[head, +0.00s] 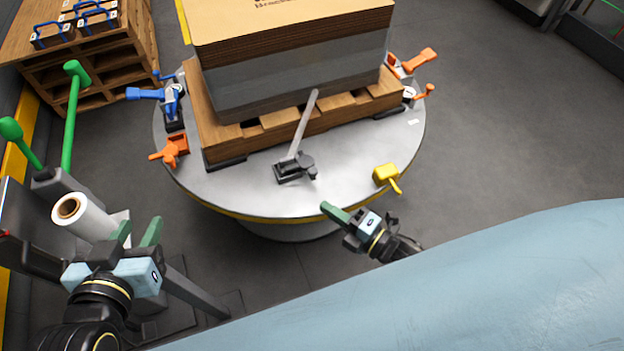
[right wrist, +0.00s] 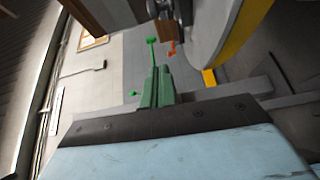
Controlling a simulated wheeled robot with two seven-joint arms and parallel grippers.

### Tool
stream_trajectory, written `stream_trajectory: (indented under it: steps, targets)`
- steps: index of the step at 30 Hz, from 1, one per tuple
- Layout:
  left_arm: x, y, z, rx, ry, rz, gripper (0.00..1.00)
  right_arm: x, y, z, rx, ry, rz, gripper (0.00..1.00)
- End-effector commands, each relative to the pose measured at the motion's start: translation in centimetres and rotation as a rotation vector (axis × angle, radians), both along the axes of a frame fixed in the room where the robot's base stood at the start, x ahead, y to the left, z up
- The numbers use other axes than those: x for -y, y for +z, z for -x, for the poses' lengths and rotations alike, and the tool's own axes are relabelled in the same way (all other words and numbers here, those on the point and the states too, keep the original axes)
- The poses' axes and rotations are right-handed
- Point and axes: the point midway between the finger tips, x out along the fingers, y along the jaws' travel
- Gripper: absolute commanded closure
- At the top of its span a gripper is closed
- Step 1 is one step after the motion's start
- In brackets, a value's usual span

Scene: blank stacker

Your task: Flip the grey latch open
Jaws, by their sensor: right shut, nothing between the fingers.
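The grey latch (head: 292,169) sits on the front part of the round metal table. Its dark base lies flat, and its long pale grey lever (head: 303,125) rises from it, tilted toward the loaded pallet. My right gripper (head: 329,207) is at the table's front edge, to the right of and nearer than the latch, and apart from it. Its green fingers are shut together and empty; they also show in the right wrist view (right wrist: 156,86). My left gripper (head: 137,231) is at the lower left, well away from the latch, with its green fingers apart and nothing between them.
The round table (head: 340,170) carries a pallet (head: 280,130) with a wrapped cardboard stack (head: 290,75). Blue (head: 150,94), orange (head: 172,151) and yellow (head: 386,174) latches sit around its rim. Green levers (head: 74,110) and a white roll (head: 85,215) stand at left. Floor at right is clear.

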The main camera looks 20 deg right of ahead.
Motion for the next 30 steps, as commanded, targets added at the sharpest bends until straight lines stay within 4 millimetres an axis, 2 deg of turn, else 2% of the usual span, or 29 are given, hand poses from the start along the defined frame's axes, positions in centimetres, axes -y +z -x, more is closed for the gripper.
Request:
stream_trajectory:
  steps: [3,16,23,30]
  targets:
    - [-0.1,-0.1,0.1,-0.008,0.001,-0.002,0.64,0.2,-0.5,0.3,0.023,0.017,0.035,1.0]
    - [0.0,0.0,-0.1,0.012,0.0,0.003,0.64,-0.1,-0.5,-0.1,0.026,0.017,0.033,1.0]
    - [1.1,2.9,-1.3,0.198,-0.017,0.055,0.64,-1.5,-0.6,-2.3,0.026,0.017,0.032,1.0]
    - [2.0,6.8,-1.9,0.43,-0.033,0.123,0.64,-3.2,-0.6,-5.1,0.026,0.016,0.031,1.0]
